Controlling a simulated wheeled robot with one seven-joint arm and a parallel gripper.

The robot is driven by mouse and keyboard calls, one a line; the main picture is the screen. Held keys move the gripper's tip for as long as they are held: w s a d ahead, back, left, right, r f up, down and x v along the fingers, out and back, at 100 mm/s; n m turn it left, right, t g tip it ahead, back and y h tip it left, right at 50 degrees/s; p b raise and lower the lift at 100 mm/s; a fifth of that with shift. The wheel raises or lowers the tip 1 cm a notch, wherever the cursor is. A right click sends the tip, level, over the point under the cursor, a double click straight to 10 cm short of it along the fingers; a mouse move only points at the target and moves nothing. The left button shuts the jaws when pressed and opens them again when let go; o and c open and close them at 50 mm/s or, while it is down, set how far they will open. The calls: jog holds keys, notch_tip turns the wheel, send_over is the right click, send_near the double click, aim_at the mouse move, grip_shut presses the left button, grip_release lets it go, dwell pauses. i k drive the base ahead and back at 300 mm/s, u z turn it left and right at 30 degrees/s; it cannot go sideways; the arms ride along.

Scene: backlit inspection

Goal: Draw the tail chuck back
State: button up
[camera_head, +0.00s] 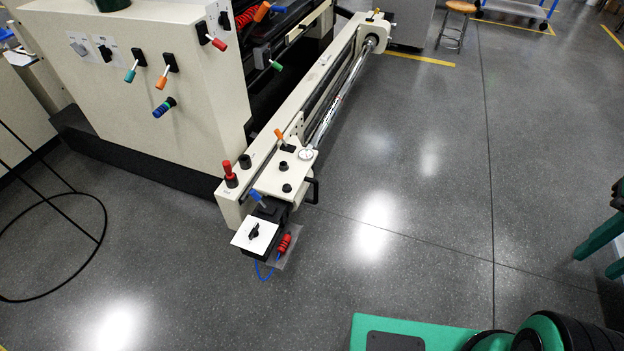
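A long cream machine rail (292,107) runs from the near end to the far back, with a shiny metal shaft (342,96) along its right side. At its near end is a carriage with a cream top plate (283,178), black knobs, a round dial gauge (305,154), an orange-tipped lever (280,135) and a black side handle (314,190). A round end housing (370,44) holds the shaft's far end. I cannot tell for certain which part is the tail chuck. My gripper (593,266), cut off at the right edge, shows two green fingers apart and empty, far from the machine.
The cream cabinet (165,95) stands left, a black wire hoop stand (103,225) farther left. Floor right of the rail is clear.

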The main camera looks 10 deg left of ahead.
aim_at(291, 165)
jog(key=u, duration=0.35)
jog(key=i, duration=0.9)
jog(key=u, duration=0.5)
